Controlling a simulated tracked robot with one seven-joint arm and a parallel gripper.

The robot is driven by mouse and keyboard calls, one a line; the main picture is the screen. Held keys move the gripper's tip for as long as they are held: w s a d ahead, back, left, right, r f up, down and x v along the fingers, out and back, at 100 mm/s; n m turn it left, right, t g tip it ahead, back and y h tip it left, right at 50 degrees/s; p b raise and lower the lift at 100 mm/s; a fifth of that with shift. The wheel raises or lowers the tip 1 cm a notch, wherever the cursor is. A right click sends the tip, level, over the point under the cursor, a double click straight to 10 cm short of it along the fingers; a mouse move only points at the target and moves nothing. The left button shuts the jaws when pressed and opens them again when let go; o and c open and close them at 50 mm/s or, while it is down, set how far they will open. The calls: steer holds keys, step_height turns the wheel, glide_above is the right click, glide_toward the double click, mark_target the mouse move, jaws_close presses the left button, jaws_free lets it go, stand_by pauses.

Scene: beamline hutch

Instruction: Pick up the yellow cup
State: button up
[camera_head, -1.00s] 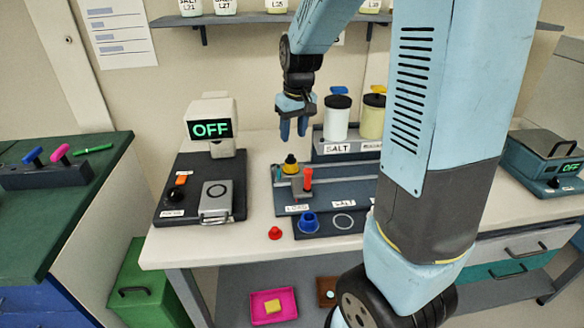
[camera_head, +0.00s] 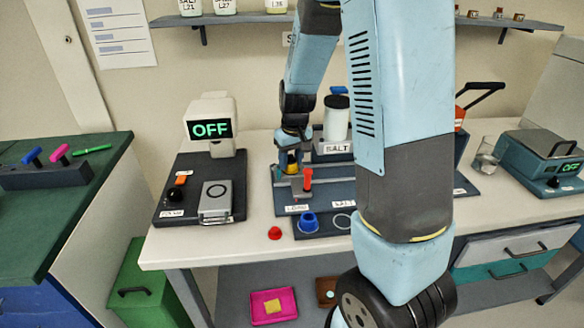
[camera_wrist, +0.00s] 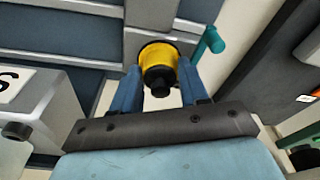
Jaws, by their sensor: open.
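The yellow cup (camera_wrist: 158,57) has a black knob-like part facing the wrist camera. It sits between the two blue fingers of my gripper (camera_wrist: 160,90) in the wrist view. The fingers are open, one on each side of it; I cannot tell if either touches it. In the head view my gripper (camera_head: 290,157) is lowered over the cup (camera_head: 292,168) on the dark rack on the bench. The fingers and wrist hide part of the cup there.
A red-topped tool (camera_head: 307,180) stands just right of the cup. A blue cup (camera_head: 308,221) and a red cone (camera_head: 275,232) are nearer the bench edge. The SALT jar (camera_head: 336,118) stands behind, right of my gripper. A balance reading OFF (camera_head: 209,130) is at left.

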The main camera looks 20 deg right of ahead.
steer(key=shift+c, duration=0.2)
steer(key=c, duration=0.7)
steer(key=shift+o, duration=0.2)
steer(key=shift+r, duration=0.1)
steer(key=shift+r, duration=0.35)
step_height(320, 180, up, 3)
steer(key=shift+f, duration=0.2)
steer(key=s+a+r, duration=0.2)
steer(key=s+r, duration=0.7)
steer(key=s, duration=0.5)
steer(key=shift+r, duration=0.25)
